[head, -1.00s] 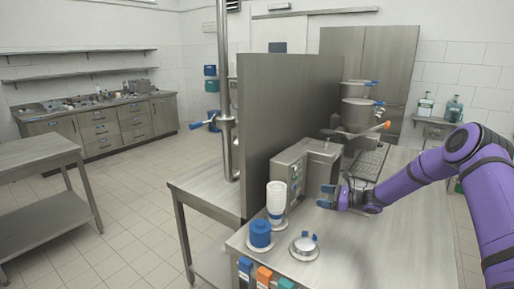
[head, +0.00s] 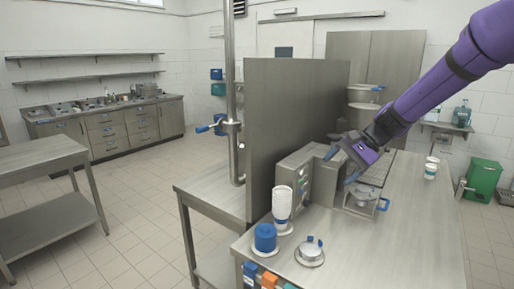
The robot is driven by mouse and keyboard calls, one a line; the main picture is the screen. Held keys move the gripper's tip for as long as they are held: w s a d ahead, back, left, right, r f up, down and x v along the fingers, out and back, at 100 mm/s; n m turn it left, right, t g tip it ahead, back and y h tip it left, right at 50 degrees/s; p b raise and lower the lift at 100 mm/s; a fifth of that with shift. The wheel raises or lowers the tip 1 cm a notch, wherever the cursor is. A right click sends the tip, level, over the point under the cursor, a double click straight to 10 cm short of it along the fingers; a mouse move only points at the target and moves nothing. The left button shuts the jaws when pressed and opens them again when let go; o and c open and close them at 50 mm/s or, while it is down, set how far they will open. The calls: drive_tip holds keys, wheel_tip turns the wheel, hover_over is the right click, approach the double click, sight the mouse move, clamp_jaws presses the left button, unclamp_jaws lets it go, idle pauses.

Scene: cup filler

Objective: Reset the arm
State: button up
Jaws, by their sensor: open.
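My arm is purple and reaches in from the upper right of the head view. My gripper (head: 341,168) has blue-tipped fingers. Whether the fingers touch that device cannot be told.
A stack of white cups (head: 282,200), a blue cylinder (head: 265,237) and a small round metal lid-like piece (head: 310,251) stand at the counter's front left. A tall metal panel (head: 292,115) rises behind the machine. The front right counter is clear.

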drive_tip(key=s+d+r+n+t+h, duration=0.1)
drive_tip(key=s+d+r+n+h, duration=0.1)
drive_tip(key=s, duration=0.9)
drive_tip(key=s+d+r+n+t+h, duration=0.1)
drive_tip(key=s+d+r+n+h, duration=0.2)
drive_tip(key=s, duration=0.8)
drive_tip(key=s+d+r+n+t+h, duration=0.2)
drive_tip(key=s+d+r+n+h, duration=0.1)
drive_tip(key=s, duration=0.8)
drive_tip(key=shift+r, duration=0.75)
